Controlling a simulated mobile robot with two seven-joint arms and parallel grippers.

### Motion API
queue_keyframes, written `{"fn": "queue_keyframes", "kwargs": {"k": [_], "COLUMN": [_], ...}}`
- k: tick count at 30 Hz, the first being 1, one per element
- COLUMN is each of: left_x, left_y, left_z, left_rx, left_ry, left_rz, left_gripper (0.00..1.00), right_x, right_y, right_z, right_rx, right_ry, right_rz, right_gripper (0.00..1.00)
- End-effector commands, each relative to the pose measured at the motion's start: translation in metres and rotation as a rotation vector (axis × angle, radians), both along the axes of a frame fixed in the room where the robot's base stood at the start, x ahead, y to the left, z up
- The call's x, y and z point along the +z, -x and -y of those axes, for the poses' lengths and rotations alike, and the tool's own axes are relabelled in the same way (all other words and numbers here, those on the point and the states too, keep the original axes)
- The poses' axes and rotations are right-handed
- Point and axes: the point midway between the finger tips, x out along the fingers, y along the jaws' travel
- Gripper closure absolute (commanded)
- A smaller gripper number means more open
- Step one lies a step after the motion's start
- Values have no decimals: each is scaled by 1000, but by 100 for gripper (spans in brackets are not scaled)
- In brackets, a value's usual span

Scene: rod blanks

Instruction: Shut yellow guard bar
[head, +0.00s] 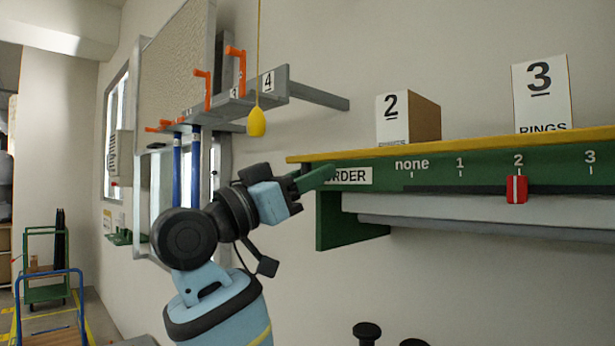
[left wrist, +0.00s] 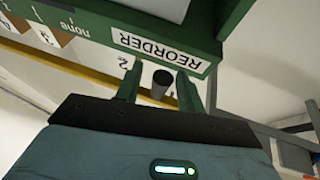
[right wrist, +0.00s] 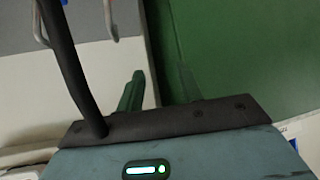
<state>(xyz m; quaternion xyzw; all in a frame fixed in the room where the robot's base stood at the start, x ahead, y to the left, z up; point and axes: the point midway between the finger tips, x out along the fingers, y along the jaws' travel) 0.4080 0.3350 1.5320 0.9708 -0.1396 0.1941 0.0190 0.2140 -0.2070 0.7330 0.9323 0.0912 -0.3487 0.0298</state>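No separate guard bar can be made out with certainty; the one long yellow piece is the yellow strip (head: 450,146) along the top front edge of the green shelf. My left gripper (head: 325,177) is at the left end of that shelf, by the REORDER label (head: 350,176), and partly covers it. In the left wrist view its fingers (left wrist: 160,70) are apart, with a dark grey cylinder end (left wrist: 162,83) seen between them; contact cannot be told. My right gripper (right wrist: 161,72) is open and empty beside a green panel (right wrist: 240,60); it is outside the head view.
The green shelf front (head: 440,173) carries a scale with a red slider (head: 516,189) at 2. Boxes marked 2 (head: 393,118) and 3 (head: 541,95) stand above. A rack with orange handles (head: 236,68) and a hanging yellow pull (head: 257,122) is at left.

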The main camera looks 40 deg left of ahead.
Motion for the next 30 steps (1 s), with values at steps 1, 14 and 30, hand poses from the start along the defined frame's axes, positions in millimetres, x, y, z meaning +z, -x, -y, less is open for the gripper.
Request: {"fn": "queue_keyframes", "kwargs": {"k": [1,14,30], "left_x": [0,0,14], "left_y": [0,0,9], "left_z": [0,0,-3], "left_rx": [0,0,9], "left_ry": [0,-1,-26], "left_rz": [0,-5,-288], "left_gripper": [67,100,100], "right_x": [0,1,1], "right_y": [0,-1,-1], "right_z": [0,0,0], "right_rx": [0,-1,-1], "right_ry": [0,0,0], "right_rz": [1,1,2], "right_gripper": [64,64,64]}}
